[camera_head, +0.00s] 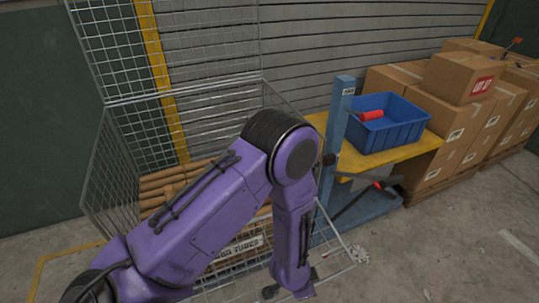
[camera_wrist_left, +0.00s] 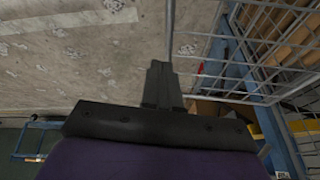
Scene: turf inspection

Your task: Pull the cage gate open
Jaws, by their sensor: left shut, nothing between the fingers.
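The wire cage (camera_head: 112,180) stands at left centre in the head view, with brown tubes (camera_head: 160,185) inside. A low wire mesh panel (camera_head: 342,256), which looks like the cage gate, shows beside and behind my purple left arm. My arm hides much of the cage front, so I cannot tell how far the gate stands open. In the left wrist view my left gripper (camera_wrist_left: 158,68) is shut and empty. A thin metal bar (camera_wrist_left: 169,30) runs just beyond its fingertips; I cannot tell whether they touch. Wire mesh (camera_wrist_left: 240,82) lies to the right. My right gripper is not in view.
A blue post (camera_head: 338,130) and a yellow bench (camera_head: 405,153) with a blue bin (camera_head: 385,125) stand right of the cage. Stacked cardboard boxes (camera_head: 455,85) are farther right. The concrete floor (camera_head: 450,245) at lower right is clear.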

